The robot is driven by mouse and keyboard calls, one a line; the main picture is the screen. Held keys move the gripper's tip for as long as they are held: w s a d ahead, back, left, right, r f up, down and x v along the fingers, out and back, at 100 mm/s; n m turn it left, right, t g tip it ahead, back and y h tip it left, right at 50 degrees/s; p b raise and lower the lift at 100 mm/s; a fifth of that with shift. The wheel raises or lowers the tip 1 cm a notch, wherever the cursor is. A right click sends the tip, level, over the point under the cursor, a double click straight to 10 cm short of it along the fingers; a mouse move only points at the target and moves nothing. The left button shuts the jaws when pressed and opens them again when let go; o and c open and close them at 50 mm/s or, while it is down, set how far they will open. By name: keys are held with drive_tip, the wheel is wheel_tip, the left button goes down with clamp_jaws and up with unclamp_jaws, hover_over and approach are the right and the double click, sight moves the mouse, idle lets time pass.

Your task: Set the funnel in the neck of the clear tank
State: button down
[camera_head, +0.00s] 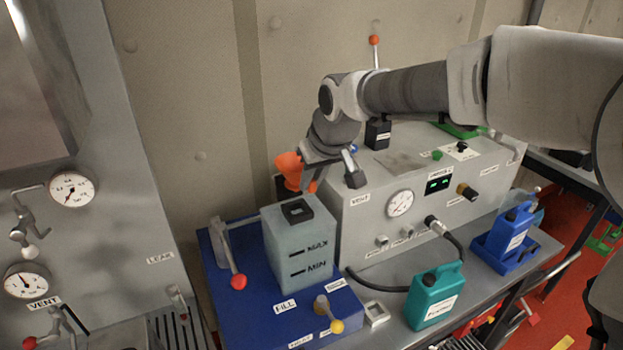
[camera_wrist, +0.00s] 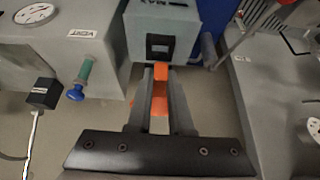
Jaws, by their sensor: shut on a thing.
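The clear tank (camera_head: 318,240) is a pale box with MAX and MIN marks, standing on a blue base. Its black square neck (camera_head: 297,211) is on top and looks empty; it also shows in the wrist view (camera_wrist: 160,46). My gripper (camera_head: 313,178) is shut on the orange funnel (camera_head: 288,168). In the head view the funnel is above the neck in the picture, apart from it, wide end up. In the wrist view the funnel's orange part (camera_wrist: 159,92) shows between the fingers, short of the neck. The rest of the funnel is mostly hidden there.
A grey console (camera_head: 365,218) with a gauge stands right of the tank. A red-knobbed lever (camera_head: 238,281) stands left of it, and a yellow-knobbed valve (camera_head: 336,326) in front. A teal jug (camera_head: 434,296) and a blue jug (camera_head: 508,229) are further right.

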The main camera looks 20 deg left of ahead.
drive_tip(key=shift+f, duration=0.1)
idle(0.3)
drive_tip(key=shift+f+b, duration=2)
drive_tip(key=shift+f, duration=0.2)
drive_tip(key=shift+f+b, duration=1)
drive_tip(key=shift+f, duration=0.1)
drive_tip(key=c, duration=0.7)
unclamp_jaws()
drive_tip(key=shift+c, duration=0.2)
drive_tip(key=shift+r, duration=0.1)
